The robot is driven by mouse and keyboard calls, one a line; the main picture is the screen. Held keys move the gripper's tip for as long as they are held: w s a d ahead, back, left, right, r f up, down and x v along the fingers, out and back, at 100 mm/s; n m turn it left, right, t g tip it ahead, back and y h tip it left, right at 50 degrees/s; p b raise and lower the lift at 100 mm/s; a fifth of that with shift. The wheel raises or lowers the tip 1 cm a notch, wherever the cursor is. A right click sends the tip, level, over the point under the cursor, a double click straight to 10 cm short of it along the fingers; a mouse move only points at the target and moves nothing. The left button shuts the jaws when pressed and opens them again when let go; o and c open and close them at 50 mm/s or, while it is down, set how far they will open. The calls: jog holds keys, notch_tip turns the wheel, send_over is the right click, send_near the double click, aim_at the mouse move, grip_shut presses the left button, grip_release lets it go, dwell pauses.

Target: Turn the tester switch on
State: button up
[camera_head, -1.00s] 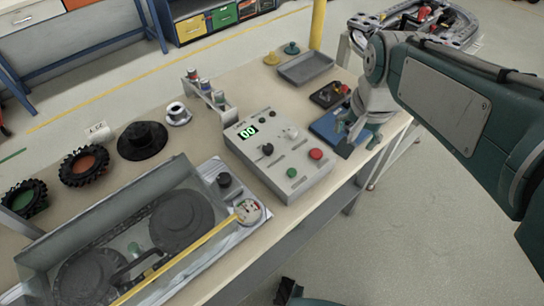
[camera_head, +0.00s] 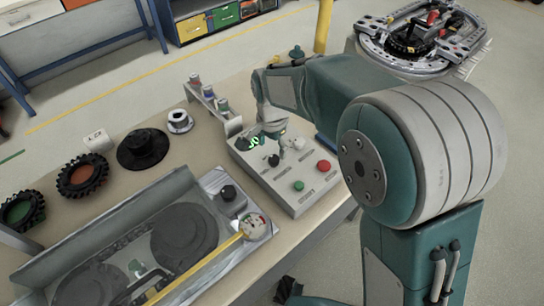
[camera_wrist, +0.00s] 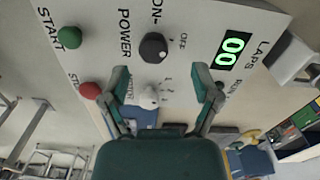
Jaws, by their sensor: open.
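The tester is a light grey box (camera_head: 303,203) on the bench. It has a green START button (camera_wrist: 69,38), a red button (camera_wrist: 90,90), a black POWER knob (camera_wrist: 153,47) marked ON and OFF, a white knob (camera_wrist: 150,100) and a lit green LAPS display (camera_wrist: 233,50) reading 00. My gripper (camera_wrist: 164,78) is open and empty, over the box's face. In the wrist view its fingers stand either side of the knobs' column, apart from the black knob. I cannot tell which mark the black knob points to. In the head view my arm partly covers the display.
A metal tray with dark discs and a yellow bar (camera_head: 200,270) lies left of the box. A small rack with spools (camera_head: 214,103) stands behind it. Black wheels (camera_head: 82,174) are on the bench's left.

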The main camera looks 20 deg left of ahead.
aim_at(275, 157)
jog(key=f, duration=0.2)
jog(key=d+f, duration=0.1)
jog(key=f, duration=0.1)
jog(key=shift+f, duration=0.15)
jog(key=shift+a+f, duration=0.15)
jog(key=shift+a, duration=0.15)
jog(key=c, duration=0.7)
grip_shut()
